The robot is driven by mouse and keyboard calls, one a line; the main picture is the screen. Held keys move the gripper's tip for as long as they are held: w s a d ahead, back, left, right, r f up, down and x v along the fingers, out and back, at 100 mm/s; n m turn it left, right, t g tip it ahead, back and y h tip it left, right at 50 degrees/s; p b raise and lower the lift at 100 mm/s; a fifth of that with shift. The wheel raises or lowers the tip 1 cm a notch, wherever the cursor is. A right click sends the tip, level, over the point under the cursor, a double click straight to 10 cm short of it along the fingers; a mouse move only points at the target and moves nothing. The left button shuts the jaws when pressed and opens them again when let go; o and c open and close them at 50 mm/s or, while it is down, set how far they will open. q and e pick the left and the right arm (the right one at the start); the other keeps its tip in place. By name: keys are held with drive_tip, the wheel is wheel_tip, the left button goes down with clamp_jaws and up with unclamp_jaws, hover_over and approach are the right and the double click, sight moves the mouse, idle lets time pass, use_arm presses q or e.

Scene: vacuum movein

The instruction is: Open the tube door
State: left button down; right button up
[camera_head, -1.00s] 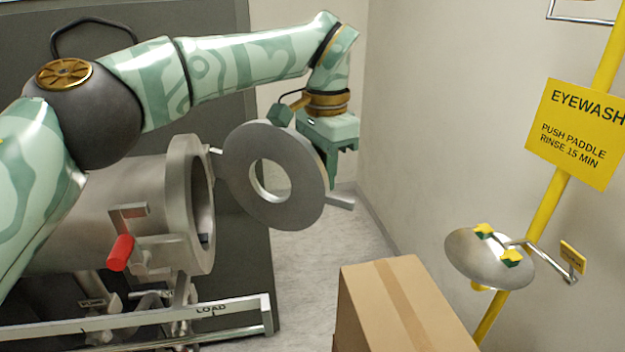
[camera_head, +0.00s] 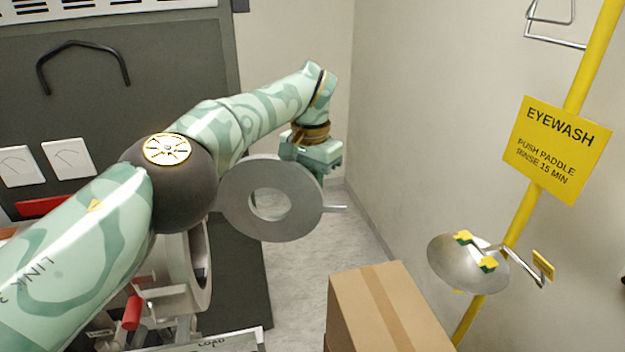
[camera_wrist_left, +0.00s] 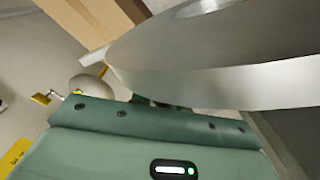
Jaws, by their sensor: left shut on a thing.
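The tube door (camera_head: 235,205) is a grey metal disc with a round hole in its middle. It stands swung away from the tube (camera_head: 201,265), whose open mouth shows below and left of it. A flat tab sticks out of the door's right side. My left gripper (camera_head: 316,172) is at the door's upper right rim, shut on the door. Its fingertips are mostly hidden behind the disc. In the left wrist view the door (camera_wrist_left: 220,85) spans above the gripper body, close against it; the fingers are largely hidden there. My right gripper is not in view.
A cardboard box (camera_head: 385,310) stands at the lower middle right. A yellow eyewash post with a steel bowl (camera_head: 465,262) stands on the right. A red handle (camera_head: 132,312) juts from the tube's side. Floor shows between door, box and wall.

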use_arm(q)
drive_tip(key=shift+w+a, duration=0.1)
idle(0.3)
drive_tip(key=c, duration=1.5)
unclamp_jaws()
drive_tip(key=shift+a, duration=0.25)
drive_tip(key=shift+d, duration=0.2)
drive_tip(key=shift+r, duration=0.1)
